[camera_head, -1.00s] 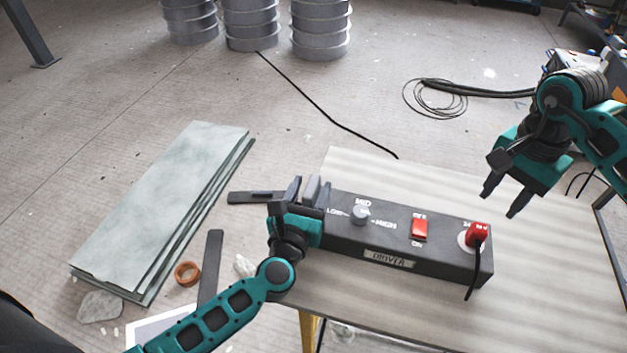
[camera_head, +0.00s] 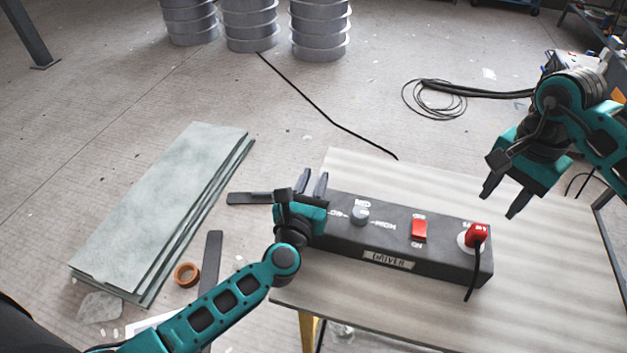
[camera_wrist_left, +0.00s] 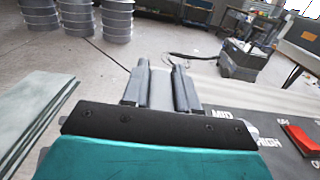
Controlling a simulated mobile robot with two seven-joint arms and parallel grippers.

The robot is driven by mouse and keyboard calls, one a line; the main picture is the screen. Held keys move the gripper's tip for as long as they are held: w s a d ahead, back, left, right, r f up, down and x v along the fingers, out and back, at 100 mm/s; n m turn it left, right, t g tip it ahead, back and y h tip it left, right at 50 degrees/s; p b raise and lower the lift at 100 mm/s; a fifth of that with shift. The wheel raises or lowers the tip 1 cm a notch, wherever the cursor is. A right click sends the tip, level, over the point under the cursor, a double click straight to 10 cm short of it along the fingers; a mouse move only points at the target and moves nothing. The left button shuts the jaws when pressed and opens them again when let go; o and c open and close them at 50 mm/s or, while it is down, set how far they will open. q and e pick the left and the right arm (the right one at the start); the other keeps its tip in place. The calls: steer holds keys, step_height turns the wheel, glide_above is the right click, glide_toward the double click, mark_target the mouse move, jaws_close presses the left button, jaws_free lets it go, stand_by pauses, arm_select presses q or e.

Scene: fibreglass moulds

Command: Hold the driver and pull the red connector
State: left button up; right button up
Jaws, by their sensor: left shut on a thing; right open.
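The driver (camera_head: 387,263) is a long dark box on the table, with a grey knob (camera_head: 359,215), a red switch (camera_head: 419,230) and a label on its front. The red connector (camera_head: 477,234) is plugged into its right end, with a short black cable hanging down. My left gripper (camera_head: 314,182) is at the driver's left end, shut on it; the grip point is partly hidden in the head view. The left wrist view shows its fingers (camera_wrist_left: 160,88) close around a grey part. My right gripper (camera_head: 502,200) is open and empty, above and right of the red connector.
The pale table (camera_head: 400,180) has bare room behind and right of the driver. Green-grey sheets (camera_head: 165,205), an orange-brown ring (camera_head: 187,274) and dark flat bars (camera_head: 211,260) lie to the left. Ribbed grey drums (camera_head: 250,20) and coiled black cable (camera_head: 435,100) are further back.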

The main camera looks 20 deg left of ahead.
mark_target(481, 228)
stand_by(0.3)
stand_by(0.9)
steer(key=shift+o, duration=1.6)
steer(key=shift+f+n, duration=0.15)
steer(key=shift+n, duration=0.55)
step_height(481, 228, down, 2)
steer(key=n, duration=0.6)
steer(key=shift+f, duration=4.5)
